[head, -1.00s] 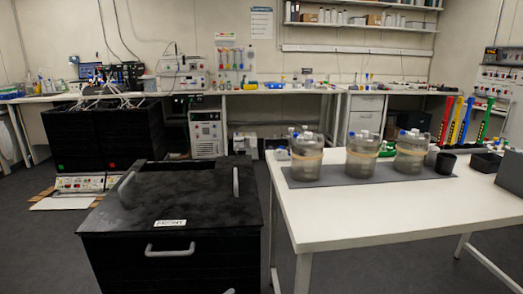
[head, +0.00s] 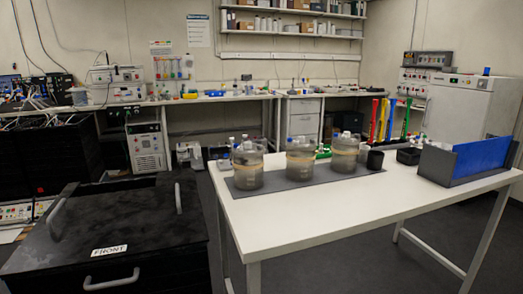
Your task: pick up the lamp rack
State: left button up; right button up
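Neither of my grippers is in view. I cannot tell for certain which thing is the lamp rack. A row of upright coloured bars, red, yellow, blue and green (head: 379,121), stands behind the right part of the white table. A blue panel (head: 482,154) stands upright in a dark grey holder (head: 434,163) at the table's right end. Nothing is touching either of them.
The white table (head: 330,218) has a clear front half. Several clear vessels, one at the left (head: 248,168), stand on a grey mat (head: 278,186). A black cup (head: 375,160) and a black box (head: 408,156) are beside them. A black cabinet (head: 150,225) stands at front left.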

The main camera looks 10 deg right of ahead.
aim_at(387, 144)
jog(key=z, duration=1.3)
jog(key=i+l+z, duration=0.9)
jog(key=i+z, duration=0.15)
jog(key=i, duration=0.3)
jog(key=i+z, duration=0.45)
jog(key=i, duration=1.7)
jog(key=i+u, duration=0.25)
jog(key=i, duration=0.45)
jog(key=i+l+u, duration=0.15)
jog(key=i+u, duration=0.15)
jog(key=i, duration=0.4)
jog(key=i+j+u, duration=0.15)
jog(key=i+u, duration=1)
jog(key=i+l+u, duration=0.2)
jog(key=u, duration=0.15)
jog(key=i+j+u, duration=0.15)
jog(key=i+u, duration=0.3)
jog(key=i, duration=0.3)
jog(key=i+l+u, duration=0.1)
jog(key=i+u, duration=0.4)
jog(key=i, duration=0.25)
